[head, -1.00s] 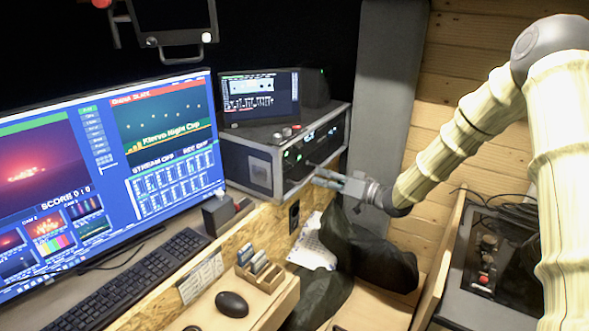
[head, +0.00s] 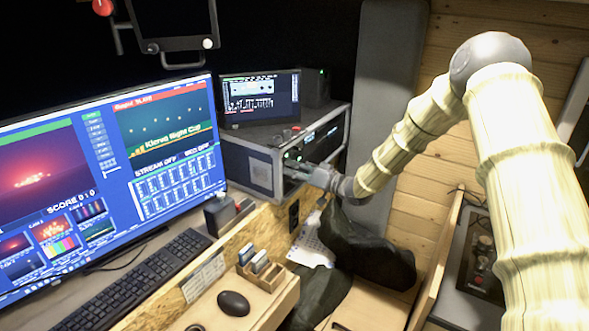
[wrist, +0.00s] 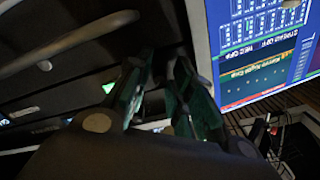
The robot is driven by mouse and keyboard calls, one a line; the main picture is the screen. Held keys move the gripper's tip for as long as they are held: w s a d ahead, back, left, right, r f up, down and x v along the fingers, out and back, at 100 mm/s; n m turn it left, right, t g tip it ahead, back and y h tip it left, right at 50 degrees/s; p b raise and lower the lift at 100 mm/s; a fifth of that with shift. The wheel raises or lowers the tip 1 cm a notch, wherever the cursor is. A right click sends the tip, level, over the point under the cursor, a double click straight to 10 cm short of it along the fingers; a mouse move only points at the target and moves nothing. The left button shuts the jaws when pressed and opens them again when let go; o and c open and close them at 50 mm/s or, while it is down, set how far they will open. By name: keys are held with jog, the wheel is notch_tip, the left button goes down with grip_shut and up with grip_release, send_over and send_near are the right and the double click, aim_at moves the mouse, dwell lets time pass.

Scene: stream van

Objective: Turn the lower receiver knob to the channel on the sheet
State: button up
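The receivers sit in a grey rack case (head: 252,168) at the back of the desk, with small green lights on the front face. My gripper (head: 290,168) is at the lower left part of that face and covers it, so the lower knob is hidden in the head view. In the wrist view my gripper (wrist: 162,72) shows two dark green-padded fingers with a gap between them, and no knob is clear there. A white printed sheet (head: 312,247) lies by a dark jacket; another sheet (head: 203,277) is on the desk's wooden front. Their writing is unreadable.
A large monitor (head: 120,165) stands left of the rack, with a keyboard (head: 135,280) before it. A small screen (head: 260,97) sits on top of the rack. The dark jacket (head: 365,245) is below my arm. A mouse (head: 233,303) and card holder (head: 262,272) are in front.

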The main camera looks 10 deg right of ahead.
grip_shut()
jog(key=shift+f+b, duration=0.15)
jog(key=shift+b, duration=0.3)
jog(key=n+b, duration=1.7)
jog(key=shift+d+n+b, duration=0.15)
jog(key=shift+n+b, duration=0.15)
jog(key=shift+b, duration=0.1)
